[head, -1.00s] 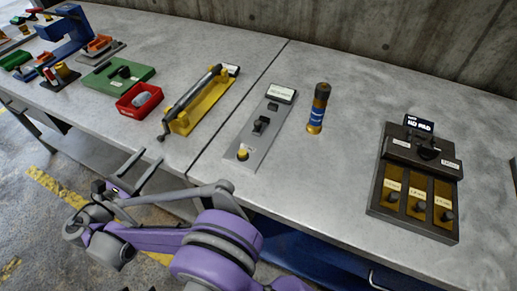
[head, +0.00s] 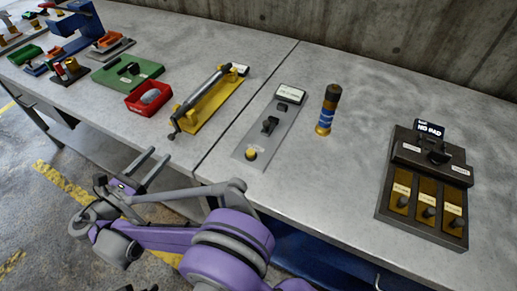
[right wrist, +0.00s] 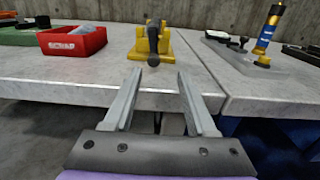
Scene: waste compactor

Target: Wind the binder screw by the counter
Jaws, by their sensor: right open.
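The binder screw is a yellow base (head: 208,108) with a long grey rod and a dark crank handle (head: 174,133) at its near end. A small white plate (head: 240,69), perhaps the counter, sits at its far end; I cannot read it. My left gripper is not in view.
Left of the screw are a red bin (head: 148,99) with a grey lump and a green plate (head: 127,72). Right of it stand a grey switch panel (head: 265,137), a blue-and-gold cylinder (head: 327,110) and a dark box (head: 423,185). A seam splits the grey table top (head: 350,195).

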